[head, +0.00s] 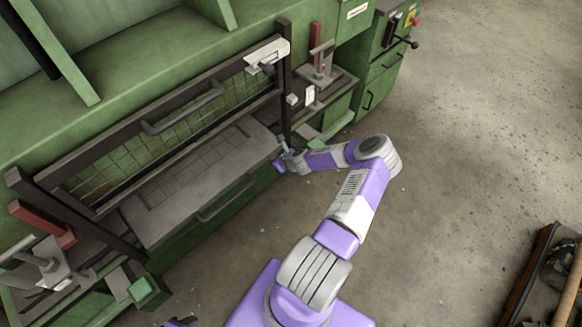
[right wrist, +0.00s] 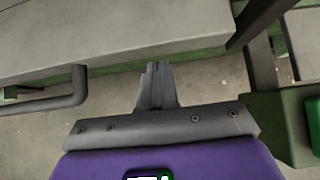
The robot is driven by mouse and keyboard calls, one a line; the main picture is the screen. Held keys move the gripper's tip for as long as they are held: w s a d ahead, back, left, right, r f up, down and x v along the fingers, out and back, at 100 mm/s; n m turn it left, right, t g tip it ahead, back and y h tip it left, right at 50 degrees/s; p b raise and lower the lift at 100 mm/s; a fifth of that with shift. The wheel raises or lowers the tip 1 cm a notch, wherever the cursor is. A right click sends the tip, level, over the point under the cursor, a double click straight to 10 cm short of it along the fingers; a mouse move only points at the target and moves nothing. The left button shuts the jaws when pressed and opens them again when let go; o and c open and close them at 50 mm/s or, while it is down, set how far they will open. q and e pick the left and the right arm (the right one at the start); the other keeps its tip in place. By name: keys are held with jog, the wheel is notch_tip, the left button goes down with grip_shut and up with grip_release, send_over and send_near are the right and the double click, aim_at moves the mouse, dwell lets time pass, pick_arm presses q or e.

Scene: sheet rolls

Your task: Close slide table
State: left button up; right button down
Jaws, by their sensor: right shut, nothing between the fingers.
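The slide table (head: 185,185) is a grey flat plate on a green front, sticking out from the green machine below a mesh guard. A dark bar handle (head: 225,200) runs along its front. My right gripper (head: 284,148) is at the table's right front corner, shut and empty. In the right wrist view, the shut fingers (right wrist: 158,75) point at the grey table edge (right wrist: 110,45), and the handle (right wrist: 50,104) lies left of them. I cannot tell whether the fingertips touch the table. My left gripper is not clearly visible.
The mesh guard (head: 170,120) with its own handle stands above the table. Dark posts and clamps with red parts (head: 315,38) flank it on both sides. A green cabinet (head: 375,85) stands at the right. Concrete floor (head: 470,150) is open to the right; a brown crate (head: 528,275) sits at lower right.

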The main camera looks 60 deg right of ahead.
jog(key=p+v, duration=0.3)
jog(key=v, duration=0.8)
jog(key=shift+s+f, duration=0.25)
jog(key=shift+s, duration=0.25)
jog(key=shift+a, duration=0.15)
jog(key=w+a+f+n+g+y, duration=0.1)
jog(key=w+a+n+y, duration=0.2)
jog(key=a+n, duration=0.65)
jog(key=w+a+f+n+g+y, duration=0.1)
jog(key=w+a+n+y, duration=0.25)
jog(key=a, duration=1.15)
jog(key=s+a+n+g, duration=0.3)
jog(key=s+a+n, duration=0.3)
jog(key=n, duration=0.5)
jog(key=s+a+r+n+g, duration=0.1)
jog(key=s+a+n+g, duration=0.2)
jog(key=s+a+n, duration=0.3)
jog(key=shift+a+r+n, duration=0.3)
jog(key=shift+a+n, duration=2.4)
jog(key=shift+n, duration=0.2)
